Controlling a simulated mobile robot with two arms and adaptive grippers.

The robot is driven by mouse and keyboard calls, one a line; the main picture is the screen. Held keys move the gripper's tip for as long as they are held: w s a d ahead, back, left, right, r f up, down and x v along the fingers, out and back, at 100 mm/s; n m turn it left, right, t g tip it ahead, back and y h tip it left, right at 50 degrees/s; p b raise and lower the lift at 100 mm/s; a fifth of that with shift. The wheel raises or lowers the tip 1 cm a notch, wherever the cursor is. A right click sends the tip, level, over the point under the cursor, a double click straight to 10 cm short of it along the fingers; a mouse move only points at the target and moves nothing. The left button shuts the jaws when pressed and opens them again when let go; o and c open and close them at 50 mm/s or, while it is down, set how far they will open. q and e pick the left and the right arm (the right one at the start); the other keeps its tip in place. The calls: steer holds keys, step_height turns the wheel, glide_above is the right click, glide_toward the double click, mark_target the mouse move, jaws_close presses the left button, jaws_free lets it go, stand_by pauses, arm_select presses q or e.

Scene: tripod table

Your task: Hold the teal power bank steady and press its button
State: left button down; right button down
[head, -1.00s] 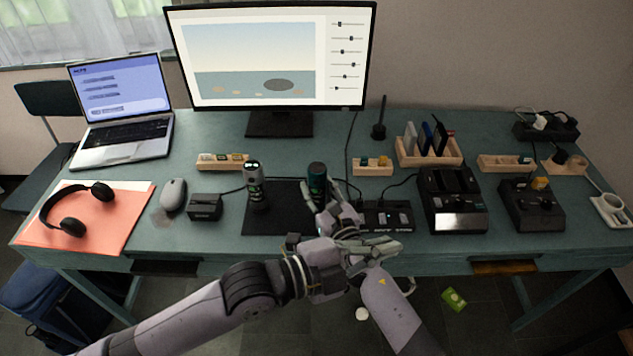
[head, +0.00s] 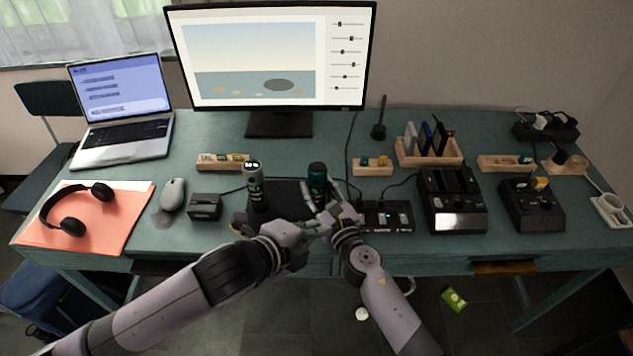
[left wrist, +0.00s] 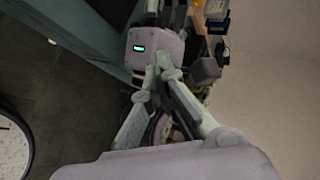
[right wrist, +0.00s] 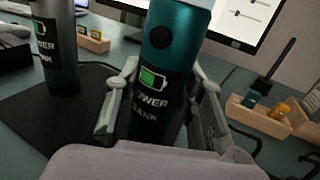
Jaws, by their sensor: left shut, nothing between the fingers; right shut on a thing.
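The teal power bank (head: 317,179) stands upright near the middle of the table. The right wrist view shows its teal upper part (right wrist: 178,45) with a dark round button, and a green battery mark on its black lower part. My right gripper (head: 327,203) is shut on it, one finger on each side in the right wrist view. My left gripper (head: 328,222) is shut and empty, just in front of the power bank and close to my right gripper. In the left wrist view its fingertips (left wrist: 163,68) meet in front of my right gripper's lilac housing.
A grey power bank (head: 253,182) stands to the left on the black mat (head: 287,188). Black charging docks (head: 452,200) and a wooden holder (head: 372,167) stand to the right. The monitor (head: 270,55) is behind. Headphones (head: 67,225) and a mouse (head: 173,193) lie at left.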

arm_select(q)
steer(key=shift+w+d, duration=0.15)
steer(key=shift+w, duration=2)
steer(key=shift+w+d, duration=0.15)
steer(key=shift+w, duration=1.95)
steer(key=shift+w, duration=0.2)
steer(key=shift+w, duration=0.2)
steer(key=shift+w, duration=0.4)
steer(key=shift+s, duration=0.8)
steer(key=s, duration=0.5)
steer(key=shift+a, duration=0.15)
